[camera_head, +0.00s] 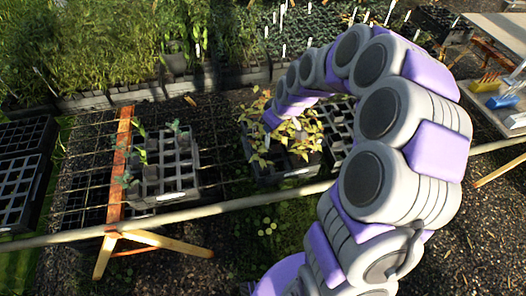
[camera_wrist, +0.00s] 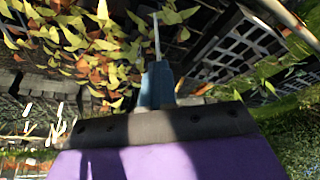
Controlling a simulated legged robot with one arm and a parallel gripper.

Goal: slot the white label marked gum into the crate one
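In the wrist view my gripper (camera_wrist: 157,75) shows as blue-grey fingers closed together. A thin white label (camera_wrist: 157,36) sticks out from their tips, seen nearly edge-on; its writing cannot be read. In the head view the end of my arm (camera_head: 272,118) is over a black crate (camera_head: 262,178) of yellow-leaved plants (camera_head: 290,138), and the fingers are mostly lost among the leaves. To its left a second black crate (camera_head: 168,205) holds a few green seedlings in its cells. Both crates carry a small pale front tag, too small to read, so I cannot tell which is crate one.
A wooden trestle (camera_head: 125,190) and a long pole (camera_head: 220,207) run by the crates. More black trays (camera_head: 22,170) lie at far left. Dense potted plants (camera_head: 90,45) and several white stakes stand behind. A grey table (camera_head: 500,40) with tools is at right.

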